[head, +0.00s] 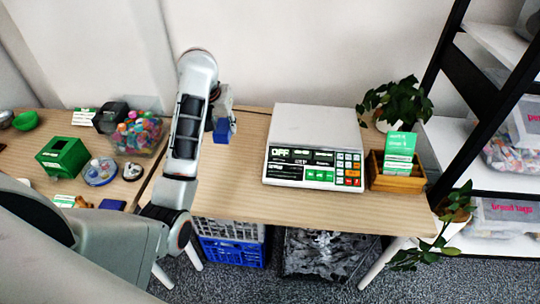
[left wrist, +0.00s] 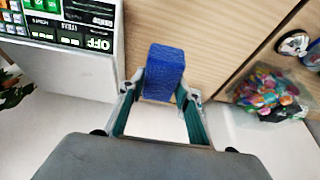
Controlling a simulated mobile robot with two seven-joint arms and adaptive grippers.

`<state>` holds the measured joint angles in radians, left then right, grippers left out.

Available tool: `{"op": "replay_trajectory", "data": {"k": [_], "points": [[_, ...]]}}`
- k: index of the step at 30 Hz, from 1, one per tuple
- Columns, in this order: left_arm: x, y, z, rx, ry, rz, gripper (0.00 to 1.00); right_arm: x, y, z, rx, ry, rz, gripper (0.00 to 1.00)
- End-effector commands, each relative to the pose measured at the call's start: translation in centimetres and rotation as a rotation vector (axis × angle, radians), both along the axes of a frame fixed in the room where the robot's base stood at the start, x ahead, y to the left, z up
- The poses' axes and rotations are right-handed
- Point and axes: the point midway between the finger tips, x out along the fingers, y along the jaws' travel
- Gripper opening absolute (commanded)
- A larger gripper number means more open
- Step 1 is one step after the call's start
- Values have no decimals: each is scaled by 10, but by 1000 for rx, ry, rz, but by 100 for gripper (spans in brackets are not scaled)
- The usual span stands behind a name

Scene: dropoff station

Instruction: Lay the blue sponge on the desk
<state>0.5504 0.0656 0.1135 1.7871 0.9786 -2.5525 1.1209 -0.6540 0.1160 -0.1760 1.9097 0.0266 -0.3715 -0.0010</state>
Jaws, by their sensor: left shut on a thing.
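The blue sponge (left wrist: 164,72) is a small blue block between the fingers of my left gripper (left wrist: 160,88) in the left wrist view. The gripper is shut on it. In the head view the sponge (head: 222,131) shows below my left gripper (head: 222,118), over the desk (head: 240,190) and left of the scale. I cannot tell whether the sponge touches the desk top. My right gripper is not in view.
A white scale (head: 315,130) stands right of the sponge, with a wooden card box (head: 395,178) and plants beyond. Left of my arm are a bin of colourful items (head: 137,135), a green box (head: 62,157) and small dishes. Bare desk lies in front of the scale.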

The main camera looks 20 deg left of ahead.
Motion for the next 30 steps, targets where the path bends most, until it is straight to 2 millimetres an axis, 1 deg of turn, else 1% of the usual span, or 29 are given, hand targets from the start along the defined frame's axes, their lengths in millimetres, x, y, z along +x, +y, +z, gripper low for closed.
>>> {"op": "replay_trajectory", "data": {"k": [5, 8, 11, 18, 24, 27, 30], "points": [[-10, -1, 0, 6, -4, -14, 15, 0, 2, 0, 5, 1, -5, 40], [-12, 0, -9, 9, -2, -16, 15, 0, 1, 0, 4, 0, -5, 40], [-13, 1, -28, 12, 1, -16, 15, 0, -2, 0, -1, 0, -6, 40], [-13, 1, -85, 11, 2, -15, 15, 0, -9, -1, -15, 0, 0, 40], [-12, 0, -130, 8, 0, -16, 15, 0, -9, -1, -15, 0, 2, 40], [-12, 0, -145, 9, -3, -16, 15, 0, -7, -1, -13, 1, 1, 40], [-11, 0, -153, 7, -3, -16, 15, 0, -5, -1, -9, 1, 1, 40]]}}
